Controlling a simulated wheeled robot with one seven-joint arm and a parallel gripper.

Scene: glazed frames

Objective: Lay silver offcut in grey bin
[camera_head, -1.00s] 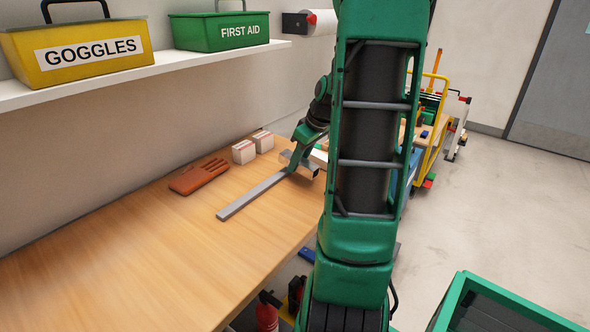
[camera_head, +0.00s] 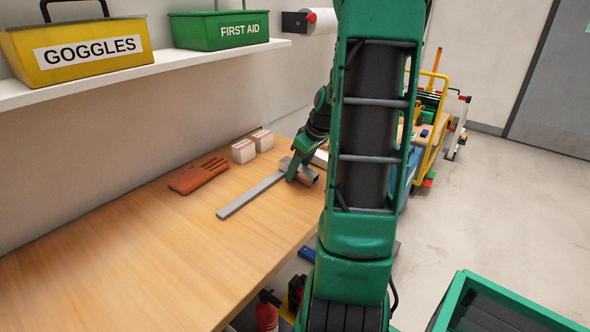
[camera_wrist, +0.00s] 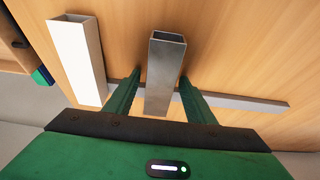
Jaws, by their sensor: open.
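A short hollow square tube of silver-grey metal (camera_wrist: 168,75), which looks like the silver offcut, is at the far part of the bench. It also shows in the head view (camera_head: 309,177). A long flat grey bar (camera_head: 247,197) passes behind the tube in the wrist view (camera_wrist: 245,103); I cannot tell whether they touch. My gripper (camera_wrist: 159,75) is open, one finger on each side of the tube, with a gap visible at both sides. The fingers partly cover the bar. I cannot make out a grey bin in either view.
A brown glove (camera_head: 198,175) and two small boxes (camera_head: 243,151) lie near the wall. The near bench top (camera_head: 130,260) is clear. A shelf (camera_head: 170,62) overhangs the bench's wall side.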

